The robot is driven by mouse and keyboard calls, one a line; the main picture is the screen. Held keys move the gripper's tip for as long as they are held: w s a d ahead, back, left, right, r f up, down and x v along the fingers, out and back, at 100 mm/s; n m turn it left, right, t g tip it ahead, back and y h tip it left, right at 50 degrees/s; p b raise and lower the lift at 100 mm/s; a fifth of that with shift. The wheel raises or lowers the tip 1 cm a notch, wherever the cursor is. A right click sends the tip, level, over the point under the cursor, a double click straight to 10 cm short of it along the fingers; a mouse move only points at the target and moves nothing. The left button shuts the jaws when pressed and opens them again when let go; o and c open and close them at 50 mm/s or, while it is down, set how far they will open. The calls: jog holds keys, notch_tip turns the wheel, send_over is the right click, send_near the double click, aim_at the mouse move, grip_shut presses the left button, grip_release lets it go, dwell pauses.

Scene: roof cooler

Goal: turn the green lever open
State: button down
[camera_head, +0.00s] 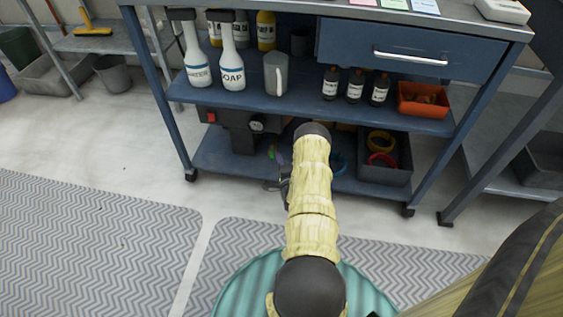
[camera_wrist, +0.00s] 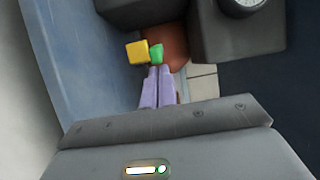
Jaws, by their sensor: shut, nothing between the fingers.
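The green lever (camera_wrist: 156,53) shows in the wrist view just ahead of my fingertips, beside a yellow block-like part (camera_wrist: 137,52). In the head view the green lever (camera_head: 272,153) is a small spot low on the cart, left of my arm. My gripper (camera_wrist: 158,70) has its two lilac fingers together with nothing between them. The fingertips are at the lower edge of the green lever; I cannot tell whether they touch it. The dark machine with a round gauge (camera_head: 257,124) stands on the lower shelf; its gauge (camera_wrist: 240,3) is at the top right of the wrist view.
A dark bin (camera_head: 397,172) with coloured rings stands to the right on the lower shelf.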

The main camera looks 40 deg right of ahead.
jog(key=shift+w+a+r+p, duration=0.1)
jog(key=shift+w+a+p, duration=0.25)
jog(key=shift+a+p, duration=0.2)
jog(key=shift+w+a, duration=0.15)
jog(key=shift+a, duration=0.1)
jog(key=shift+a, duration=0.2)
jog(key=shift+s+d, duration=1.05)
jog(key=shift+d, duration=0.1)
jog(key=p+v, duration=0.5)
jog(key=v, duration=0.5)
jog(key=shift+a, duration=0.5)
